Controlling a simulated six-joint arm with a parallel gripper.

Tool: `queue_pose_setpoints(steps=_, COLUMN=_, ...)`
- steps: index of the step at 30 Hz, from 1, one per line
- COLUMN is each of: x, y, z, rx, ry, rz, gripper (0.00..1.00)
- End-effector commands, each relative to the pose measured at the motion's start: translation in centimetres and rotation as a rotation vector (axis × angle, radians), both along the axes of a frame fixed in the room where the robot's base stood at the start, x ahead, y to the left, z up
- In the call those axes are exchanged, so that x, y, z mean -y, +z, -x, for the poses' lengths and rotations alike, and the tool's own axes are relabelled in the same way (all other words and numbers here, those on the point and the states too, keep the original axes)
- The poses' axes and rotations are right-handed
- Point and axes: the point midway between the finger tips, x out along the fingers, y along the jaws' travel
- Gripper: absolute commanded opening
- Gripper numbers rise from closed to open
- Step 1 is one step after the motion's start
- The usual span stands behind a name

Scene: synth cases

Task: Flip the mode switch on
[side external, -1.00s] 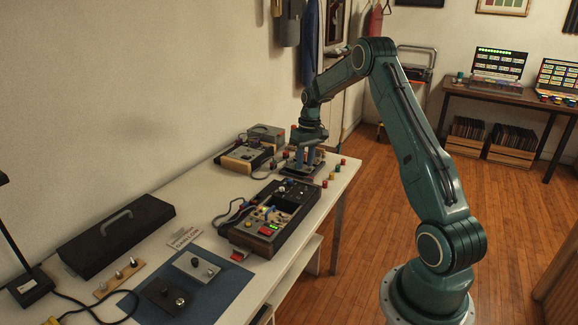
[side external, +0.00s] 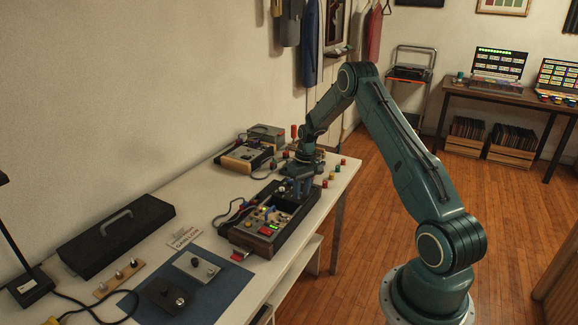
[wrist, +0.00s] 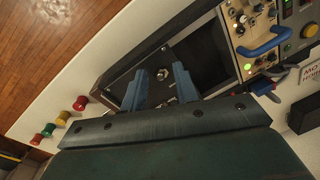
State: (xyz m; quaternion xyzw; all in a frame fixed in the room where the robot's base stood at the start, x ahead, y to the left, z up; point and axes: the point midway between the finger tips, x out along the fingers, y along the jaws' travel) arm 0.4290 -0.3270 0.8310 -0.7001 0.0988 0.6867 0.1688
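The wood-sided console (side external: 262,244) lies on the white table, and it also shows in the wrist view (wrist: 112,72). My gripper (side external: 300,192) is over the console's far end, pointing down. In the wrist view my gripper (wrist: 160,90) has its two blue fingers apart. A small metal toggle switch (wrist: 162,74) shows between the fingers on a dark panel, with no contact visible. I cannot read a label there, so I cannot tell if it is the mode switch, nor its position. The fingers and gripper body hide part of the panel.
A blue handle (wrist: 262,50) and lit buttons are on the neighbouring panel. Several coloured caps (wrist: 57,118) stand along the table edge. Another wooden-cased device (side external: 243,157) is behind. A blue mat (side external: 215,292) with two plates lies in front.

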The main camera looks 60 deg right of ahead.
Motion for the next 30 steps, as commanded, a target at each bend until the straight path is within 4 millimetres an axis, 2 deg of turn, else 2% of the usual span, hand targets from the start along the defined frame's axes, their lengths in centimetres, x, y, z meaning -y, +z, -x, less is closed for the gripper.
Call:
queue_pose_setpoints(steps=6, x=0.00, y=-0.02, z=0.00, rx=0.000, ry=0.000, rz=0.000, gripper=0.30)
queue_pose_setpoints(steps=11, x=0.00, y=0.00, z=0.00, rx=0.000, ry=0.000, rz=0.000, gripper=0.00)
queue_pose_setpoints(steps=20, x=0.03, y=-0.02, z=-0.10, rx=-0.016, ry=0.002, rz=0.000, gripper=0.00)
queue_pose_setpoints(steps=30, x=0.10, y=-0.01, z=-0.73, rx=-0.147, ry=0.001, rz=0.003, gripper=0.00)
